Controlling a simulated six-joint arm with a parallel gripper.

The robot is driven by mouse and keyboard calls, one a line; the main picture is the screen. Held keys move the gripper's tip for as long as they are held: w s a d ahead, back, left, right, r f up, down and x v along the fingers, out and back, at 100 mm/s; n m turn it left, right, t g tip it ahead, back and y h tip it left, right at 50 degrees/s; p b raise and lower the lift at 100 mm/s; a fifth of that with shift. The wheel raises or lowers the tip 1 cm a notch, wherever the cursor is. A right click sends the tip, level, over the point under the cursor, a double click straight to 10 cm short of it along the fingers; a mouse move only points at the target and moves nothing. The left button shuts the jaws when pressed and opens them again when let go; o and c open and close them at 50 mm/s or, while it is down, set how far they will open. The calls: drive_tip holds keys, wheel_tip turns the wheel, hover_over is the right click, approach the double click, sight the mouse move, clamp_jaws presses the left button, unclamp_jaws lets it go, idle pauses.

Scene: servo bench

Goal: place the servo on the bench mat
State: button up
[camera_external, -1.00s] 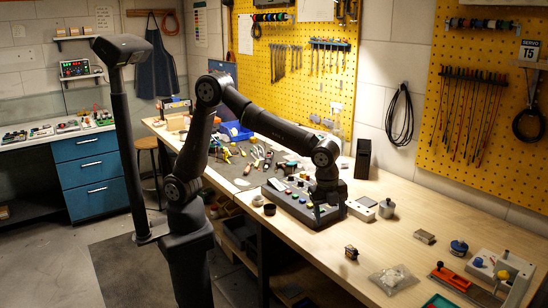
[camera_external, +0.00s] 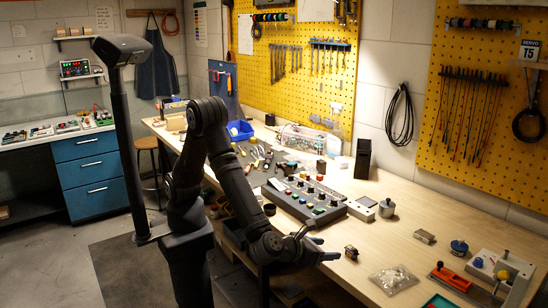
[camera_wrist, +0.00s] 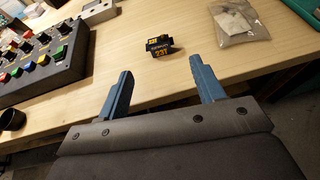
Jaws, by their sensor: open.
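My gripper (camera_external: 331,249) is open, low over the front edge and just left of the servo. In the wrist view my gripper (camera_wrist: 166,70) has its two blue fingers apart and empty, with the servo beyond the tips. The grey bench mat (camera_external: 257,179) lies farther back on the left, under hand tools and partly hidden by my arm.
A control panel with coloured knobs (camera_external: 305,198) stands between the mat and the servo. A clear bag (camera_external: 393,279) lies right of the servo. A metal jar (camera_external: 386,208), a small block (camera_external: 424,236) and a red-handled fixture (camera_external: 452,278) are also on the bench.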

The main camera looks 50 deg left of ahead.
sight(353, 248)
drive_tip(key=x, duration=1)
drive_tip(key=shift+w+f, duration=0.2)
drive_tip(key=shift+w, duration=0.1)
drive_tip(key=shift+a+x, duration=0.15)
drive_tip(key=shift+x, duration=1.2)
drive_tip(key=shift+a+x, duration=0.1)
drive_tip(key=shift+x, duration=1.2)
drive_tip(key=shift+f, duration=0.2)
drive_tip(key=shift+c, duration=0.4)
drive_tip(key=c, duration=0.8)
drive_tip(key=shift+r, duration=0.15)
